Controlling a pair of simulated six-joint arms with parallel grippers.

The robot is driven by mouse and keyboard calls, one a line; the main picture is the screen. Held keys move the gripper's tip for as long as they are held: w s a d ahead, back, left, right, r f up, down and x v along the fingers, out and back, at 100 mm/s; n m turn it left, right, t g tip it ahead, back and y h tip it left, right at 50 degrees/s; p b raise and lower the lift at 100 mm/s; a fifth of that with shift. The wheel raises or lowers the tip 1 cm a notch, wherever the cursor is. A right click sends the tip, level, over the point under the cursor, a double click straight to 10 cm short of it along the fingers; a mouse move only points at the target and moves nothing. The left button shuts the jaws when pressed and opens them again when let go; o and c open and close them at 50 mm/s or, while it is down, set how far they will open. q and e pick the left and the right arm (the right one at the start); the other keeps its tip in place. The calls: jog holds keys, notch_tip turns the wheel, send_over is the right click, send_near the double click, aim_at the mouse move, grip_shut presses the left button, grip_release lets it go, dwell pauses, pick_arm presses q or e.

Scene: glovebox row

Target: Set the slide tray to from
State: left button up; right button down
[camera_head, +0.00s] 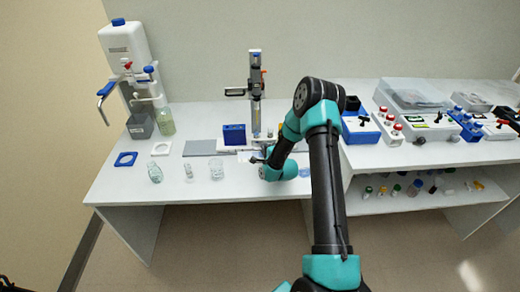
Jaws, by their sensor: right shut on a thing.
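My right gripper (255,158) is small in the picture, at the front middle of the white bench. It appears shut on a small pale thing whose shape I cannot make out. My right arm reaches over the bench and hides part of it. No thing is clearly recognisable as the slide tray. A flat grey plate (200,147) lies left of the gripper, and a blue box-like rack (234,135) stands behind and left of it. My left gripper is not in view.
A stand with an upright column (255,95) rises behind the gripper. Glassware, including a beaker (216,172), stands near the front edge. A white dispenser tank (125,45) is at the left, with a greenish bottle (166,121).

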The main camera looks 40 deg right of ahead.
jog(key=c, duration=1.2)
grip_release()
jog(key=shift+s, duration=0.1)
jog(key=shift+f, duration=0.1)
jog(key=shift+d, duration=0.1)
